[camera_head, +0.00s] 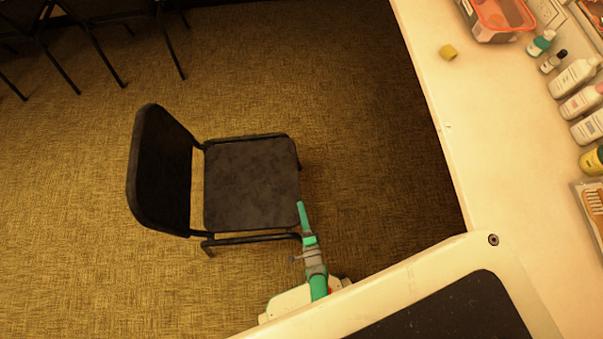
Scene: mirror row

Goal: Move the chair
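A black chair (252,185) stands upright on the carpet left of the picture's middle. Its backrest (160,168) is on the left and its seat faces right. My gripper (303,215) shows teal and grey, reaching up from the bottom of the picture. Its tip is at the seat's lower right corner, near the chair's frame. I cannot tell whether it touches the chair. I see the fingers nearly edge-on, so whether they are open or shut on the frame does not show.
More black chairs (105,10) stand at the upper left. The carpet (330,80) between is clear.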

